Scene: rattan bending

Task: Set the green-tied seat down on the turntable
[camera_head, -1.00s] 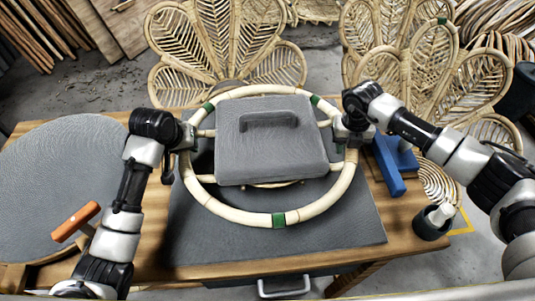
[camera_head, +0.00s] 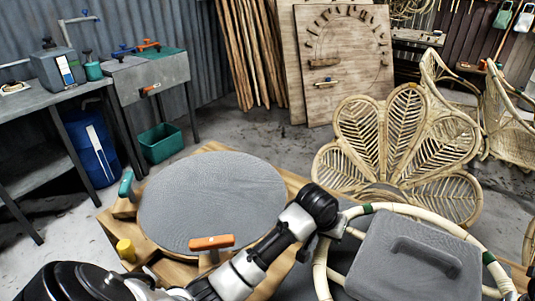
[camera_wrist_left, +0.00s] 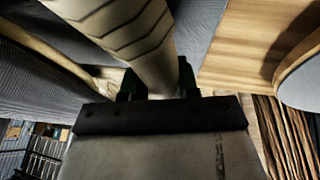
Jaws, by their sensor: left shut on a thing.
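The seat is a pale rattan ring (camera_head: 376,210) with green ties, at the lower right of the head view and cut off by the frame's edge. A grey slab with a handle (camera_head: 420,262) lies within the ring. My left gripper (camera_head: 325,236) is shut on the ring's left side. In the left wrist view the rattan pole (camera_wrist_left: 125,40) runs between the dark fingers (camera_wrist_left: 158,88). The turntable, a round grey disc (camera_head: 205,195), lies left of the ring and apart from it, with nothing on it. My right gripper's fingers are not shown.
An orange-handled tool (camera_head: 212,242) stands at the turntable's near edge, close to my left forearm. A teal handle (camera_head: 126,185) and a yellow knob (camera_head: 126,250) are at its left. A rattan chair back (camera_head: 400,140) stands behind the table.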

